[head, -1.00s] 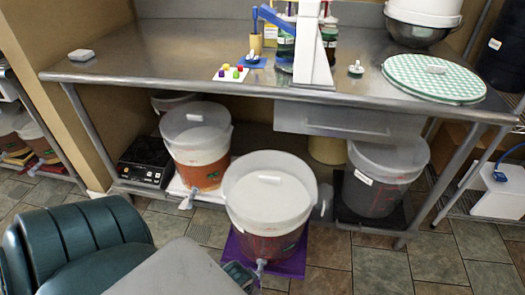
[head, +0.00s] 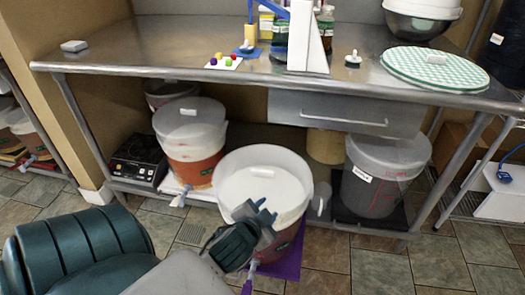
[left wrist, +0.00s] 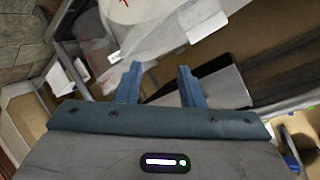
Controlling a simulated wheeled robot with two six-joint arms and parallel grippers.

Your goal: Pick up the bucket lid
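The front bucket (head: 280,248) stands on a purple mat on the floor, with a pale round lid (head: 290,165) on top and a small white handle (head: 262,172) on the lid. My left gripper (head: 255,208) is open and empty, over the near side of this bucket in the head view, and hides part of it. I cannot tell whether it touches the bucket. In the left wrist view its two blue fingers (left wrist: 160,82) are apart with nothing between them. My right gripper is not in view.
An orange-filled lidded bucket (head: 192,150) stands behind left, beside a black hotplate (head: 140,158). A grey lidded bucket (head: 385,178) stands right. The steel table (head: 170,58) and its drawer (head: 340,112) overhang behind. Tiled floor (head: 385,270) lies open at front right.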

